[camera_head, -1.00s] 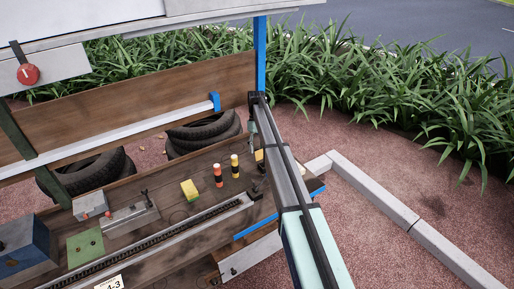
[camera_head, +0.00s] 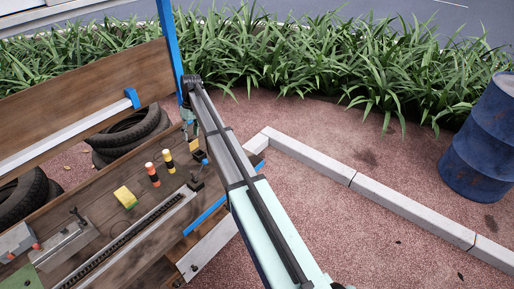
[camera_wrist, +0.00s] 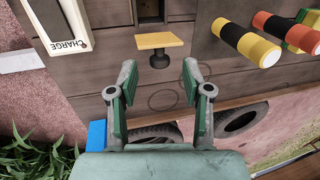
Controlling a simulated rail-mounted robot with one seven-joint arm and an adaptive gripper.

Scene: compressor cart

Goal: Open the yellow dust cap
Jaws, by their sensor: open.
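The yellow dust cap (camera_wrist: 158,40) is a flat yellow plate on a short dark round fitting at the wooden cart deck, upper middle of the wrist view. In the head view the cap is small and partly hidden by my arm. My gripper (camera_wrist: 159,75) is open and empty in the wrist view. Its two green-grey fingers point toward the cap, one on either side of the dark fitting's line, with the cap apart from the tips. My gripper also shows small in the head view (camera_head: 189,130), over the cart's right end.
A panel marked CHARGE (camera_wrist: 62,35) lies left. A blue post (camera_head: 169,45) rises near my gripper. A blue barrel (camera_head: 483,140) stands at far right.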

